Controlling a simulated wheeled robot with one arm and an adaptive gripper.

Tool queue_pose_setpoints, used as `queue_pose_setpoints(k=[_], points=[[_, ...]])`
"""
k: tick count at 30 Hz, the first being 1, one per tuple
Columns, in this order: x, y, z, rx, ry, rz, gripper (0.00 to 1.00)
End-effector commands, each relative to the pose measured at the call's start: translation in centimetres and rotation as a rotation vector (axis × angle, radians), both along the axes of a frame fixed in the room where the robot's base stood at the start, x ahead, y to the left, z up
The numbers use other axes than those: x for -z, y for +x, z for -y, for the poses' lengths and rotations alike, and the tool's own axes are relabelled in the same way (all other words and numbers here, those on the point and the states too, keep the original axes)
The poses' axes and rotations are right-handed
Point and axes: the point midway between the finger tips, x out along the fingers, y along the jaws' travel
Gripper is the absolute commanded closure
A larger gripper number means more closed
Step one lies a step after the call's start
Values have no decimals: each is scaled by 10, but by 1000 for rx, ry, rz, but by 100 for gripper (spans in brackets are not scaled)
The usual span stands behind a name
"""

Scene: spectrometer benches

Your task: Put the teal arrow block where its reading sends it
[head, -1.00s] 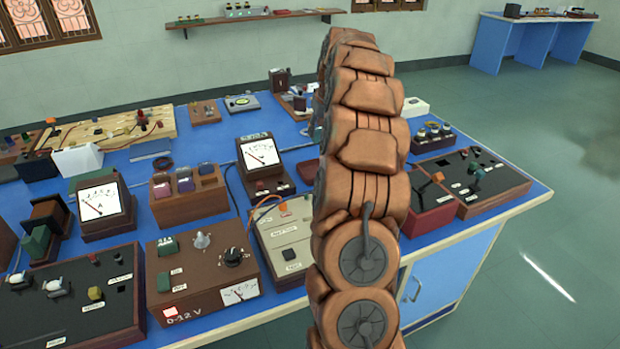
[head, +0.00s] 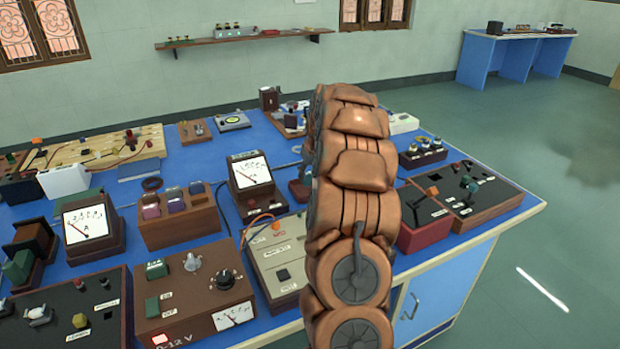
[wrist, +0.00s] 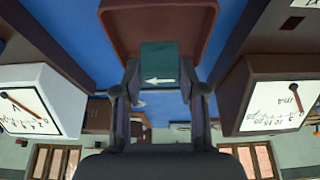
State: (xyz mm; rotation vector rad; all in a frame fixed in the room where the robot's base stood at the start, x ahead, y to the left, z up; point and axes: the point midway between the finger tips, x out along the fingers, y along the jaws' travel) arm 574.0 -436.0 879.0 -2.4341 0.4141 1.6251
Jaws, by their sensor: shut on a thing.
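In the wrist view, my gripper (wrist: 160,92) is shut on the teal arrow block (wrist: 159,52), with one finger on each side. The block's near face carries a white arrow pointing left in the picture. A reddish-brown open tray (wrist: 117,28) lies behind the block; the block overlaps its rim. I cannot tell whether the block is above the tray or inside it. A meter with a white case (wrist: 65,85) is at the left and a brown-cased meter marked mA (wrist: 240,90) at the right. In the head view, my arm hides the gripper and block.
In the head view, the blue bench is crowded. A brown meter (head: 251,185), a wooden rack (head: 180,226), a 0-12 V supply box (head: 190,312) and a red switch box (head: 422,229) stand around my arm. Open floor (head: 560,220) lies to the right.

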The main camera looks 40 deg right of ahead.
Motion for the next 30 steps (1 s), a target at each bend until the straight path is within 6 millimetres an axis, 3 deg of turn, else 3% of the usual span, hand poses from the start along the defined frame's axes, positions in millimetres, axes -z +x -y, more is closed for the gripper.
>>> queue_pose_setpoints(k=[5,16,17,24,30], points=[[21,0,0,1,2,-2,97],[26,0,0,1,1,-1,97],[26,0,0,0,0,-1,59],[25,0,0,0,0,-1,34],[25,0,0,0,0,0,34]])
